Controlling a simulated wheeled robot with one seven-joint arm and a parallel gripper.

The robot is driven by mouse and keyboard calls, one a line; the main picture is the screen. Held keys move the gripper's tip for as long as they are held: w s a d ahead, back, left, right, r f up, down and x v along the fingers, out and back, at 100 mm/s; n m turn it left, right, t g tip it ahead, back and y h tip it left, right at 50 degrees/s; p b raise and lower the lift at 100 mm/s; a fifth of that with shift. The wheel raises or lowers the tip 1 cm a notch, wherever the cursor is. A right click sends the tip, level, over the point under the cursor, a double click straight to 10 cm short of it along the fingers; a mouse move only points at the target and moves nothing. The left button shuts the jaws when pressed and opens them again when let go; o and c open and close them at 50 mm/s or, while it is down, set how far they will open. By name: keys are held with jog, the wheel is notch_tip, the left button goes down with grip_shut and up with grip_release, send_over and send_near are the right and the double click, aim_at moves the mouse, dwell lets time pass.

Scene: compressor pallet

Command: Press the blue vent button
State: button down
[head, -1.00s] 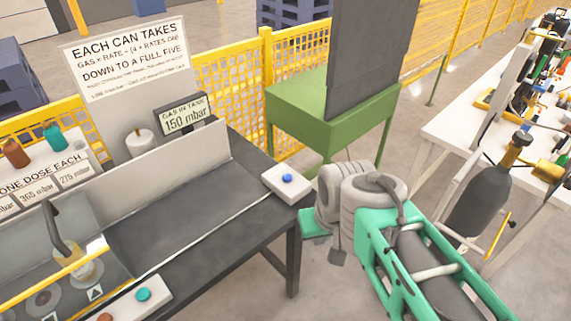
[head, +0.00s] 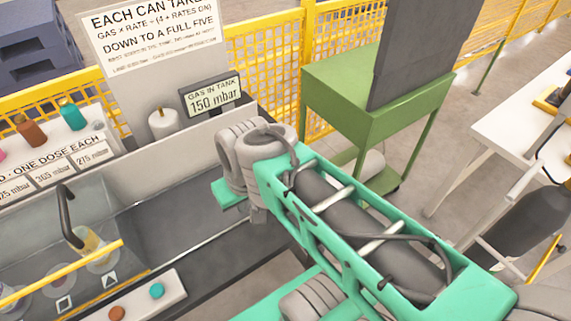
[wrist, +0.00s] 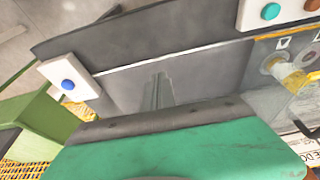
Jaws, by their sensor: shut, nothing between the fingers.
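The blue vent button (wrist: 68,85) sits on a small white box (wrist: 84,90) at the end of the dark bench, left of centre in the wrist view. In the head view my arm hides it. My gripper (wrist: 159,82) shows in the middle of the wrist view, its narrow grey fingers together and empty. It is over the dark bench top, to the right of the blue button in that view and apart from it. In the head view the fingers are hidden behind my wrist. The display (head: 211,96) reads "GAS IN TANK 150 mbar".
Another white box with a teal button (head: 157,290) and an orange button (head: 116,313) is at the bench's front. A glass-fronted station with a yellow edge (head: 70,275) stands at left. A green table (head: 375,100) and yellow fence (head: 265,65) stand behind.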

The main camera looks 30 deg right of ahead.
jog(key=shift+w, duration=0.15)
jog(key=w+d+m+y+p, duration=0.2)
jog(key=w+d+m+p, duration=0.55)
jog(key=d+m, duration=0.4)
jog(key=s+d+m+t+p, duration=0.3)
jog(key=d+m+t+p, duration=0.2)
jog(key=d+m, duration=0.8)
jog(key=d, duration=0.3)
jog(key=shift+t, duration=0.3)
jog(key=shift+d+f, duration=0.1)
